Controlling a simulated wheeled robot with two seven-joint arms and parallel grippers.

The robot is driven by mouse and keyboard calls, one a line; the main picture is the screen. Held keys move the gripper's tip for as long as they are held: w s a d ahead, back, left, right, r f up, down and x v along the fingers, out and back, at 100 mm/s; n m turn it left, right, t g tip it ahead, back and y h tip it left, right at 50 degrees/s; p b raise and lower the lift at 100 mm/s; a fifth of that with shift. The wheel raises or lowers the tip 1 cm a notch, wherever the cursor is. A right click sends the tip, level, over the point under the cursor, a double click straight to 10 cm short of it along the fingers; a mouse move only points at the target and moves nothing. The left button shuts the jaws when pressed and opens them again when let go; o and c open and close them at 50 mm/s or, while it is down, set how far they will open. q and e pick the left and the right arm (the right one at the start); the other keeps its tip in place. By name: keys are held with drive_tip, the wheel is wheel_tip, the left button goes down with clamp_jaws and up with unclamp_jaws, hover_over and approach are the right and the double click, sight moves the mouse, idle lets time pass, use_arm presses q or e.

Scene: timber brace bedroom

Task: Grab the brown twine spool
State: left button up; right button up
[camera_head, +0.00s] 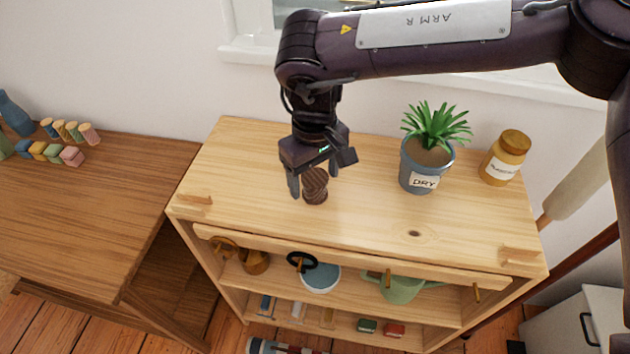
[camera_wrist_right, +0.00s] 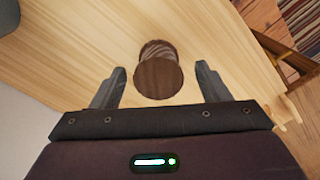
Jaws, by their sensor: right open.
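The brown twine spool (camera_head: 315,187) stands on the light wooden shelf top (camera_head: 370,222), left of the plant pot. My right gripper (camera_head: 312,192) is just above and around it in the head view, with one finger seen at its left side. In the right wrist view the spool (camera_wrist_right: 159,75) lies centred ahead, between and slightly beyond the open fingertips. The right gripper (camera_wrist_right: 160,84) shows a gap on both sides of the spool and holds nothing. My left gripper is in neither view.
A plant in a grey-blue pot (camera_head: 420,172) labelled DRY and an amber jar (camera_head: 504,158) stand right of the spool. Mugs and hooks line the shelf front below. A brown table (camera_head: 80,210) with small blocks is at left. The shelf top's front is mostly clear.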

wheel_tip(320, 180, down, 3)
drive_tip(key=shift+w+r, duration=0.15)
drive_tip(key=c, duration=0.6)
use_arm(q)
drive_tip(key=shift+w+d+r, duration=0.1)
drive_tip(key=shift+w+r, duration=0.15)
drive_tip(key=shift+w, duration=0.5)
use_arm(e)
drive_tip(key=c, duration=0.5)
drive_tip(key=shift+o, duration=0.2)
drive_tip(key=shift+r, duration=0.1)
